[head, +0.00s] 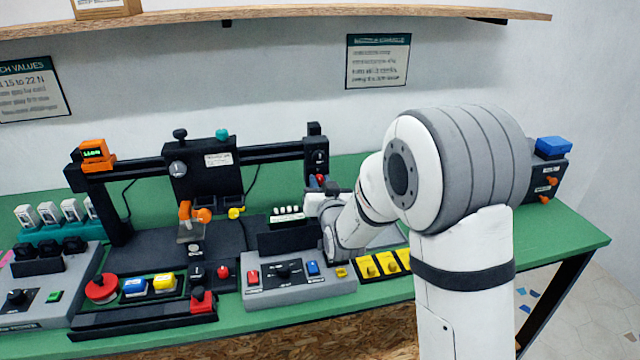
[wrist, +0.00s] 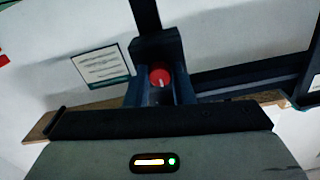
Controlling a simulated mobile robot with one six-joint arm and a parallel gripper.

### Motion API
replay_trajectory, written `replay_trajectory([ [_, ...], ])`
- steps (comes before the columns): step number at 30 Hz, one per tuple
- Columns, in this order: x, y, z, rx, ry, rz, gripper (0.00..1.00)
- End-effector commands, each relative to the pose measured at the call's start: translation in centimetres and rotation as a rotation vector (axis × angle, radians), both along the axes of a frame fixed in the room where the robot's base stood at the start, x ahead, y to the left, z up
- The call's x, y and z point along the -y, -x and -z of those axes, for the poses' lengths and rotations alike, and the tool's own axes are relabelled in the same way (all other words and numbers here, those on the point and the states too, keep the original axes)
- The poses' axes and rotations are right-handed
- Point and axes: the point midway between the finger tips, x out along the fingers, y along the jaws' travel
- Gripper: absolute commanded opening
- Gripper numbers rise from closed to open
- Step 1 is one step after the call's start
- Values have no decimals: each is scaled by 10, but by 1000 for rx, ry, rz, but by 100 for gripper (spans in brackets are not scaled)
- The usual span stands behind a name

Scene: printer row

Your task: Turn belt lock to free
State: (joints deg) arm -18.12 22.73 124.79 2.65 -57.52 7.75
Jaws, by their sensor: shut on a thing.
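A round red knob (wrist: 160,77), which appears to be the belt lock, sits on a dark block in the wrist view. A short pale mark shows on its lower part. My gripper (wrist: 160,90) has one dark finger on each side of the knob and is shut on it. In the head view, my gripper (head: 322,194) reaches to the right post of the black gantry, below a black dial. Only a small bit of the red knob (head: 320,180) shows there. No free or locked lettering can be read.
The black gantry carriage (head: 202,170) is left of my gripper. A grey control box (head: 298,290) with a red and a blue button stands below it.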

Motion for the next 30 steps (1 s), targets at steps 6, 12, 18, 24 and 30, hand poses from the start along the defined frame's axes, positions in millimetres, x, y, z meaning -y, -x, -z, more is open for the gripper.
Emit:
replay_trajectory([
  [6,1,1,2,-7,-32,-5,0],
  [12,1,0,6,-34,-132,-4,0],
  [18,1,0,8,-78,-295,-5,0],
  [24,1,1,7,-131,-478,-5,0],
  [30,1,1,7,-184,-661,-5,0],
])
